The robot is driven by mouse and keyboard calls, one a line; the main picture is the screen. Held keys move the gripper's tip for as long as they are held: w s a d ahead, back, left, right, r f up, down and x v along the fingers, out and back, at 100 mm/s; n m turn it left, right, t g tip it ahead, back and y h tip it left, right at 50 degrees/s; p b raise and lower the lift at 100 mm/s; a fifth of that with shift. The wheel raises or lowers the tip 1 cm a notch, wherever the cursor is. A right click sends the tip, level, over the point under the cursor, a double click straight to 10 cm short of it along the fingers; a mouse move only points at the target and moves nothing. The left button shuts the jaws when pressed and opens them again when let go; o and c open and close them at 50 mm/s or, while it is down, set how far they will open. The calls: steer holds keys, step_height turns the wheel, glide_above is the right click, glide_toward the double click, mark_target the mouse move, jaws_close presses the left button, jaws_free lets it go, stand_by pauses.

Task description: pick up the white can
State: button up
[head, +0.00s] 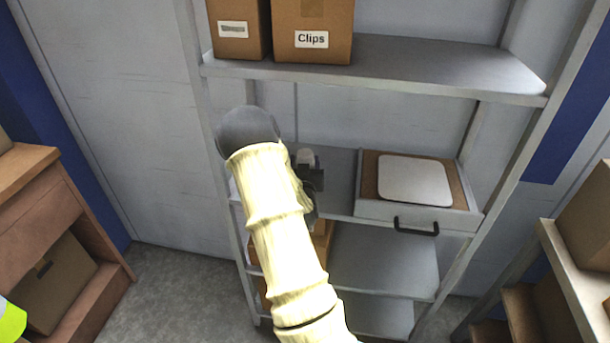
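A small white object (305,156), likely the white can, shows on or just above the middle shelf, behind my gripper. Only its top part is in sight; my arm and gripper hide the rest. My gripper (311,178) is a dark shape at the middle shelf, right beside my cream-coloured arm and just in front of the white object. Its fingers are too small and too covered to tell whether they are open or shut, or whether they touch the object.
A drawer box (405,213) with a black handle and a pale square lid stands right on the middle shelf (341,196). The upper shelf (420,68) carries a cardboard box labelled Clips (312,18) and another box (238,12). Wooden units flank both sides.

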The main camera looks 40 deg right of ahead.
steer(key=shift+d, duration=0.2)
steer(key=c, duration=0.8)
steer(key=shift+r, duration=0.1)
steer(key=shift+c, duration=0.2)
step_height(320, 180, up, 10)
steer(key=shift+f+b, duration=0.1)
steer(key=shift+b, duration=0.8)
